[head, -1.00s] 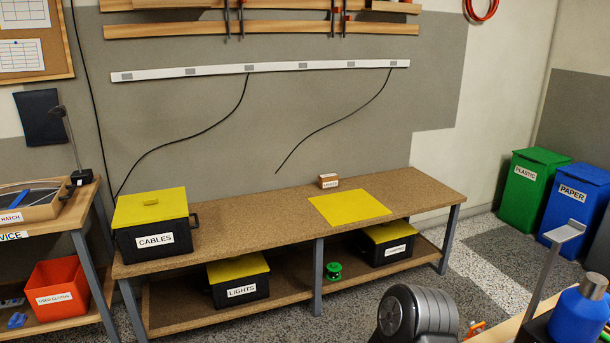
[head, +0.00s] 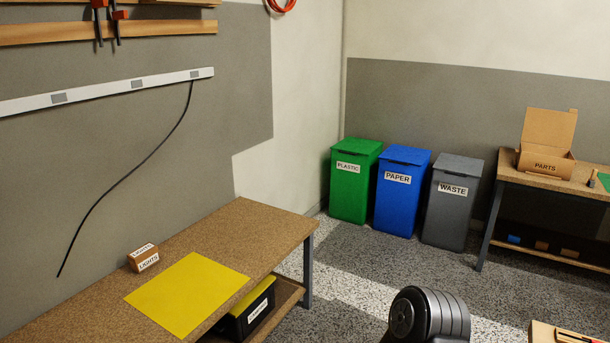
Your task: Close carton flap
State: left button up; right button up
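A cardboard carton (head: 544,161) labelled PARTS stands on a wooden bench at the far right of the head view. Its flap (head: 547,127) stands up at the back, so the carton is open. The carton is well away from me, across the floor. A dark ribbed rounded part of my own body (head: 430,315) shows at the bottom. Neither of my grippers is in view.
The carton's bench (head: 552,184) has a lower shelf with small items. Green (head: 354,182), blue (head: 401,192) and grey (head: 452,202) bins stand left of it. A long workbench (head: 210,230) with a yellow sheet (head: 190,293) runs along the left. Speckled floor (head: 380,265) lies open between.

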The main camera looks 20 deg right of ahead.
aim_at(544, 127)
jog(key=i+l+z, duration=0.4)
jog(key=i+z, duration=0.4)
jog(key=i, duration=0.25)
jog(key=i+z, duration=0.4)
jog(key=i, duration=0.15)
jog(key=i+j+z, duration=0.25)
jog(key=i+z, duration=0.15)
jog(key=i+l+z, duration=0.3)
jog(key=i, duration=0.7)
jog(key=i+j+z, duration=0.25)
jog(key=i, duration=0.8)
jog(key=i+l, duration=0.35)
jog(key=j+u, duration=0.05)
